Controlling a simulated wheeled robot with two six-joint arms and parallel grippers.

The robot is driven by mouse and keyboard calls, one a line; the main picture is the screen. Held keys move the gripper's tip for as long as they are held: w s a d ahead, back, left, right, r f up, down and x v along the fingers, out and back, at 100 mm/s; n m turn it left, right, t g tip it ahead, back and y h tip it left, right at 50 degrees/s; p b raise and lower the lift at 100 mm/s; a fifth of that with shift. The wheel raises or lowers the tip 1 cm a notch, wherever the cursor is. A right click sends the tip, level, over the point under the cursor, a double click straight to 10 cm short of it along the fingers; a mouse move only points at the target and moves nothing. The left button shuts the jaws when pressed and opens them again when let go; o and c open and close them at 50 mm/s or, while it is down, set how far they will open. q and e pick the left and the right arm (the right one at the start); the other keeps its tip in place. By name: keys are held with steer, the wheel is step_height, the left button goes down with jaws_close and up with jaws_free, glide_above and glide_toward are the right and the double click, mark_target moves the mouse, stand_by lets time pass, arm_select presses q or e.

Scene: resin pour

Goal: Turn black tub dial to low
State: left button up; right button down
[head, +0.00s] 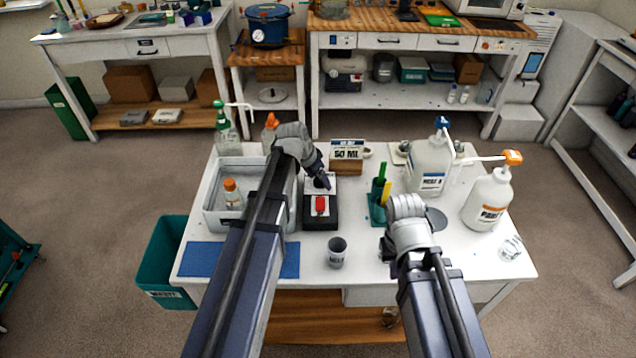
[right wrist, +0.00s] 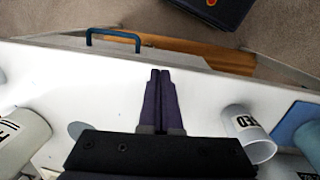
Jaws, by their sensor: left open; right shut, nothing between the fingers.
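A black box (head: 313,219) stands in the middle of the white table in the head view. It has a red switch (head: 320,205) on its front part and a pale panel (head: 315,190) behind that. My left gripper (head: 326,184) points down over the pale panel. It is open, its jaws small and dark here, and it covers part of the panel. I cannot make out the dial or its setting, nor whether the gripper touches it. My right gripper (right wrist: 160,72) is shut and empty, pointing at the white table in the right wrist view.
A grey cup (head: 337,257) stands in front of the black box. A grey tray (head: 225,222) holding a bottle is left of it. A teal holder (head: 376,212) with green and yellow tools, and pump bottles (head: 487,200), stand right. A blue mat (head: 205,258) lies front left.

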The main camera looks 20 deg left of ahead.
arm_select(q)
jaws_close()
stand_by(0.7)
